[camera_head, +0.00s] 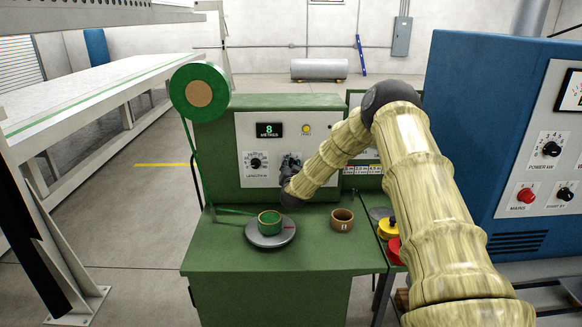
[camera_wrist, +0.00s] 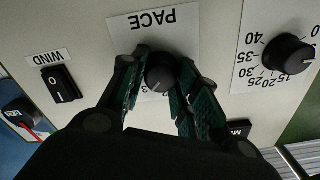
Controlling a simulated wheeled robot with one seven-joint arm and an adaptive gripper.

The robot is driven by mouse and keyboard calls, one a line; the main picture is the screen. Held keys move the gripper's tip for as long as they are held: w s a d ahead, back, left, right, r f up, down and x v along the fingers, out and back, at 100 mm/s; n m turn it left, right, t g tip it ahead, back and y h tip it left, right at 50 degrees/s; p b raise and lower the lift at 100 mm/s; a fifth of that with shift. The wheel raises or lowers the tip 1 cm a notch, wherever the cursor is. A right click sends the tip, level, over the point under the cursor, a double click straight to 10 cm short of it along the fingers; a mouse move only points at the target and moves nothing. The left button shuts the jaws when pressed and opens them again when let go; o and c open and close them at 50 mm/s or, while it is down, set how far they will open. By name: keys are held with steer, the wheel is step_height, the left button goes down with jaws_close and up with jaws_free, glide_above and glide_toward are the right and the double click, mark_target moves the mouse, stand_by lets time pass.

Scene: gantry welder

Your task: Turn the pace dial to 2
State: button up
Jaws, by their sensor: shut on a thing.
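The pace dial (camera_wrist: 160,73) is a black round knob on a pale panel, under a white PACE label (camera_wrist: 154,20) that appears upside down in the wrist view. My gripper (camera_wrist: 158,84) has its two dark green-padded fingers on either side of the knob, shut on it. Parts of the dial's scale are hidden by the fingers; a 3 shows near the knob, and which number the pointer marks cannot be told. In the head view my gripper (camera_head: 289,168) is at the green machine's panel, and the arm hides much of that area.
A WIND rocker switch (camera_wrist: 60,84) and a length dial (camera_wrist: 287,53) flank the pace dial. The green machine (camera_head: 230,252) has a display reading 8 (camera_head: 269,129), a turntable (camera_head: 270,232) with a green roll, and a brown cup (camera_head: 342,220). A blue cabinet (camera_head: 478,130) stands right.

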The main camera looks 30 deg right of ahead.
steer(key=shift+n+b, duration=0.4)
steer(key=n+b, duration=0.3)
steer(key=shift+f+n, duration=0.15)
steer(key=shift+n, duration=0.15)
steer(key=shift+n+b, duration=1.35)
steer(key=shift+n, duration=0.75)
steer(key=o, duration=1)
steer(key=v, duration=1.2)
